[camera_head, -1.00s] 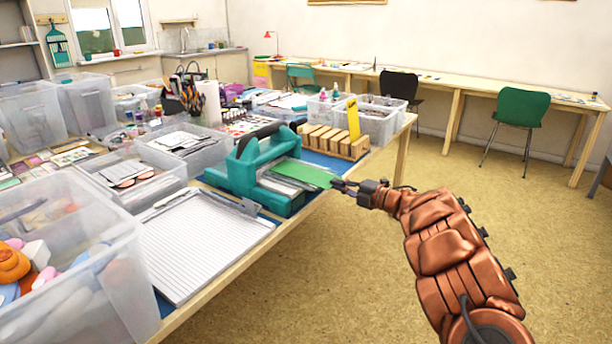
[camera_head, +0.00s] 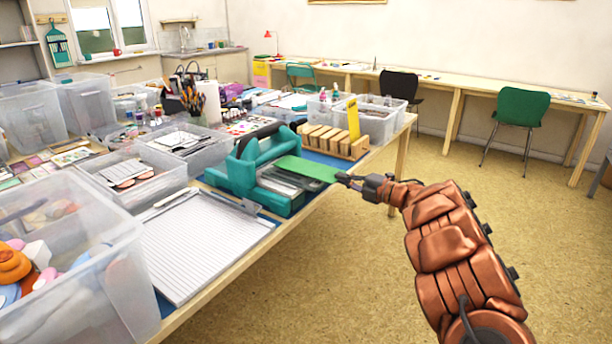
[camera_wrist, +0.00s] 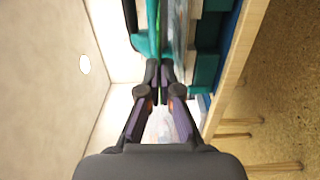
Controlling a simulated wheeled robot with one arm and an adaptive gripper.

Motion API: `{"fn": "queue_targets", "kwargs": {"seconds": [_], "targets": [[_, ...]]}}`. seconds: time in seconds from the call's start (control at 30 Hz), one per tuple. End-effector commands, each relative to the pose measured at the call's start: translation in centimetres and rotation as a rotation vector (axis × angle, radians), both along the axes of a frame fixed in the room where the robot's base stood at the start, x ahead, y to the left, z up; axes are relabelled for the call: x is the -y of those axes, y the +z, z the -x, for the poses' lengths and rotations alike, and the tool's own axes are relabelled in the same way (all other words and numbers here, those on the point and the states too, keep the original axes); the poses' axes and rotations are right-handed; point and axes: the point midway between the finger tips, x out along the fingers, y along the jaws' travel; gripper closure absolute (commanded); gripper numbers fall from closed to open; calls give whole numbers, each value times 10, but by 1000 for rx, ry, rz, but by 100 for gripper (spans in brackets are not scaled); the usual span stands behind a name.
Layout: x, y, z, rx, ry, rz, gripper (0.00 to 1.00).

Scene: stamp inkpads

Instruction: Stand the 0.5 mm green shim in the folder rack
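The green shim (camera_head: 308,169) is a thin flat strip. Its near end is between the fingertips of my gripper (camera_head: 344,179), and its body extends left over the bed of the teal press (camera_head: 232,174). In the wrist view the fingers (camera_wrist: 159,72) are closed together on the shim, which shows edge-on as a thin green line (camera_wrist: 158,30). The folder rack (camera_head: 357,148) is a wooden block with several upright dividers, behind and right of the press. A yellow sheet (camera_head: 353,118) stands upright at its right part.
Grey plates (camera_head: 290,183) lie on the press bed under the shim. A ridged white board (camera_head: 200,238) lies in front of the press. Clear bins (camera_head: 377,126) stand behind the rack. The table's right edge is close to my gripper, with open floor beyond.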

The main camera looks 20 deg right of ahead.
Motion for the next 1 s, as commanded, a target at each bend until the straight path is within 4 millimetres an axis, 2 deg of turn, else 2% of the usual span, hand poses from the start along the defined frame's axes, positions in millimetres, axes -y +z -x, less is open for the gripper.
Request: {"fn": "queue_targets", "kwargs": {"seconds": [0.6,0.77,1.0], "targets": [[14,40,23,2,0,-1,100],[16,42,27,1,0,-1,100],[30,46,48,2,-4,1,100]]}}
